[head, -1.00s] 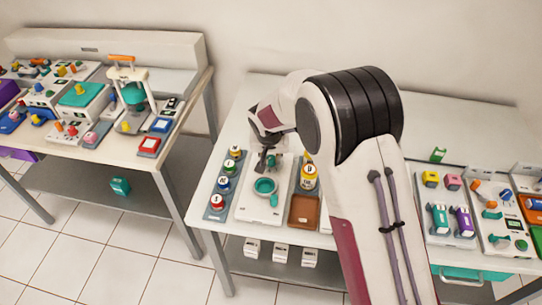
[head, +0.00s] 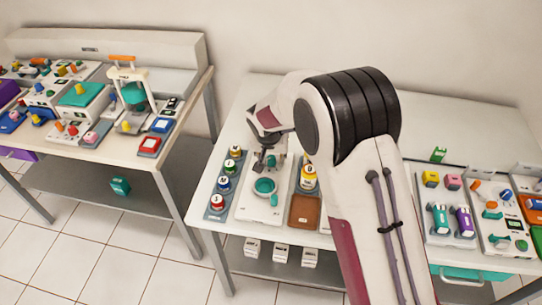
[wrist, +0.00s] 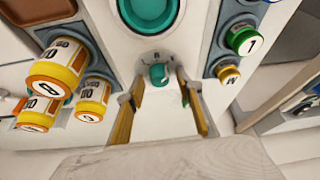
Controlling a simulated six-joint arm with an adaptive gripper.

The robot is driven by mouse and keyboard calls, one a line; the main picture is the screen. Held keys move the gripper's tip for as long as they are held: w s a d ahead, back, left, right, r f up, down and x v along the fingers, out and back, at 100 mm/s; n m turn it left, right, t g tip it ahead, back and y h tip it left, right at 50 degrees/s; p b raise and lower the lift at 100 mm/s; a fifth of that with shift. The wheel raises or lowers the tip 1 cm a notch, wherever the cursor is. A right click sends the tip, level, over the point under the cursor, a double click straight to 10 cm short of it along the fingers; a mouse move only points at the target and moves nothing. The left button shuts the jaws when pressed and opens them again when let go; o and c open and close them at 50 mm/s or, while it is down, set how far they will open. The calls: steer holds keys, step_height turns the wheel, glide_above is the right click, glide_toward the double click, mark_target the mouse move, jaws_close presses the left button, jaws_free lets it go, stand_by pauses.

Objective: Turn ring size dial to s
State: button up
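The ring size dial is a small teal knob (wrist: 159,73) on a white panel (head: 250,209), below a round teal ring (wrist: 148,10) in the wrist view. Small marks surround the knob, too blurred to read surely; its setting cannot be told. In the head view the teal ring (head: 265,187) lies nearer the camera than my gripper (head: 264,163). In the wrist view my gripper (wrist: 160,88) is open, with one yellow-padded finger on each side of the knob. Gaps show between fingers and knob, and nothing is held.
Several yellow-orange bottles (wrist: 57,72) stand close left of the fingers in the wrist view. A green numbered jar (wrist: 243,41) and a small yellow one (wrist: 228,74) stand at the right. A brown tray (head: 304,211) lies beside the panel in the head view.

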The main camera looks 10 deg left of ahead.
steer(key=shift+r, duration=0.15)
steer(key=v, duration=1.1)
steer(key=shift+s+r, duration=0.25)
steer(key=shift+r, duration=0.05)
steer(key=shift+f, duration=0.1)
steer(key=shift+m, duration=0.5)
steer(key=x, duration=0.4)
steer(key=shift+a, duration=0.2)
steer(key=shift+w+f, duration=0.1)
steer(key=shift+f, duration=0.05)
steer(key=shift+x, duration=3.75)
steer(key=shift+d, duration=0.15)
